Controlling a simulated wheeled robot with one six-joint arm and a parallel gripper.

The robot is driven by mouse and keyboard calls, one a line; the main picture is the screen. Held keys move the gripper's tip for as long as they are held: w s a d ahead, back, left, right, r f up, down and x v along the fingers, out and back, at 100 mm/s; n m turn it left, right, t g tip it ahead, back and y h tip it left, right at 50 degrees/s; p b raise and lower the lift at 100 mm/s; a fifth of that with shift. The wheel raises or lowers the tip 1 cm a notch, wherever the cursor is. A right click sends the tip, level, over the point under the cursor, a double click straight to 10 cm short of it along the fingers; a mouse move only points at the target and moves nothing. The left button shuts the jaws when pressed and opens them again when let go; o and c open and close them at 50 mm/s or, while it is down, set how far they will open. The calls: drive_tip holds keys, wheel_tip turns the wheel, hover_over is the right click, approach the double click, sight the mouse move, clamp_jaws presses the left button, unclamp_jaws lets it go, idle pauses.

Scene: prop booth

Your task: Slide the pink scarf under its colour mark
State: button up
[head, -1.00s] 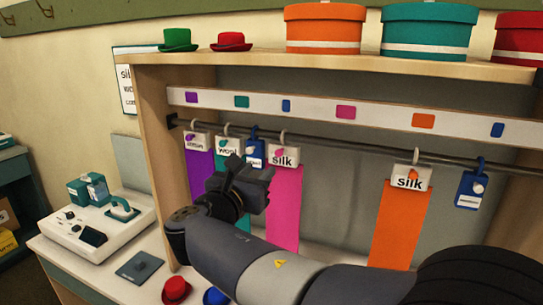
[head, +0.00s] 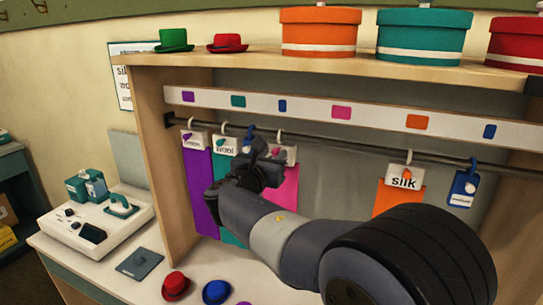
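The pink scarf (head: 288,190) hangs from a white hanger tag (head: 291,153) on the dark rail (head: 345,150). It hangs to the left of the pink mark (head: 341,112) on the white strip above. My gripper (head: 265,160) is in front of the rail at the pink scarf's tag and covers part of the tag and the scarf's left side. The fingers are dark and overlap the tag, so I cannot tell whether they are open, shut or touching it. The scarf's lower part is hidden behind my arm.
The purple scarf (head: 199,185) and teal scarf (head: 225,170) hang left of the pink one. The orange scarf (head: 395,199) and a blue tag (head: 463,189) hang to the right. The rail is clear between pink and orange. Small hats (head: 176,285) stand on the counter below.

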clamp_jaws()
idle(0.3)
drive_tip(key=s+d+b, duration=0.4)
drive_tip(key=s+d, duration=0.1)
drive_tip(key=d, duration=0.8)
drive_tip(key=shift+d, duration=0.35)
drive_tip(key=shift+o, duration=0.7)
unclamp_jaws()
drive_tip(key=b+v, duration=0.2)
drive_tip(key=v, duration=0.8)
drive_tip(key=shift+s, duration=0.4)
